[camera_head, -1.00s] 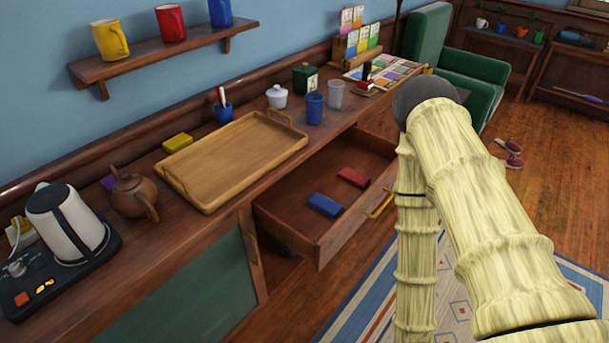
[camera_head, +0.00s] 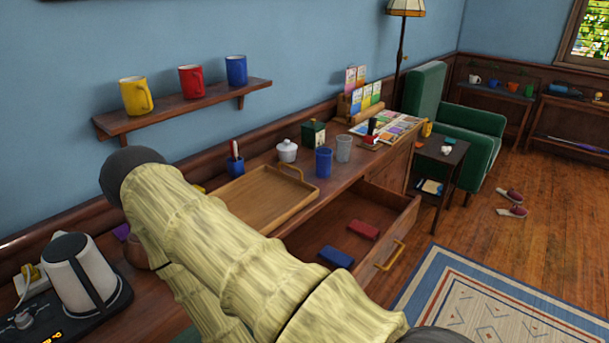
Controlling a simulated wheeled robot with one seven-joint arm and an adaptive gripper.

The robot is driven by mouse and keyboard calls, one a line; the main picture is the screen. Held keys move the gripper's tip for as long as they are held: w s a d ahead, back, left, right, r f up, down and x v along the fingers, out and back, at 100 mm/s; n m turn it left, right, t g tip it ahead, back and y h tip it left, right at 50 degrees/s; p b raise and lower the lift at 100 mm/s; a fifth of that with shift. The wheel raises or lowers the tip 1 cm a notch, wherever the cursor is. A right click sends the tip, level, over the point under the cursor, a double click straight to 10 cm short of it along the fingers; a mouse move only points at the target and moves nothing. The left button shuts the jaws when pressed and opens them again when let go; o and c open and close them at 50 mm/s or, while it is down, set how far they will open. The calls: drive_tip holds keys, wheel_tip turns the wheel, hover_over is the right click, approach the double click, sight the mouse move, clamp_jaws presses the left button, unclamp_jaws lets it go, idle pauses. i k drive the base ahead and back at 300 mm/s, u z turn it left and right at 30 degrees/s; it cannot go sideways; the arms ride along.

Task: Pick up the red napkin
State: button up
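A small folded red block of cloth, which looks like the red napkin (camera_head: 364,230), lies in the open drawer (camera_head: 408,210) of the wooden sideboard. A similar blue folded piece (camera_head: 336,257) lies in the same drawer, to its lower left and apart from it. My pale, bamboo-textured arm crosses the left and lower middle of the view, in front of the sideboard. My gripper is not visible, so its position relative to the red napkin cannot be told. Part of the drawer's left side is hidden behind my arm.
A wooden tray (camera_head: 290,207), a blue cup (camera_head: 323,162), a clear glass (camera_head: 344,148) and a white lidded pot (camera_head: 287,151) stand on the sideboard. A kettle (camera_head: 75,272) is at left. Mugs stand on the wall shelf (camera_head: 190,108).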

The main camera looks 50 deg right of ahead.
sight(360, 227)
drive_tip(key=u, duration=0.1)
drive_tip(key=k, duration=0.95)
drive_tip(key=z, duration=1.5)
drive_tip(key=i, duration=0.5)
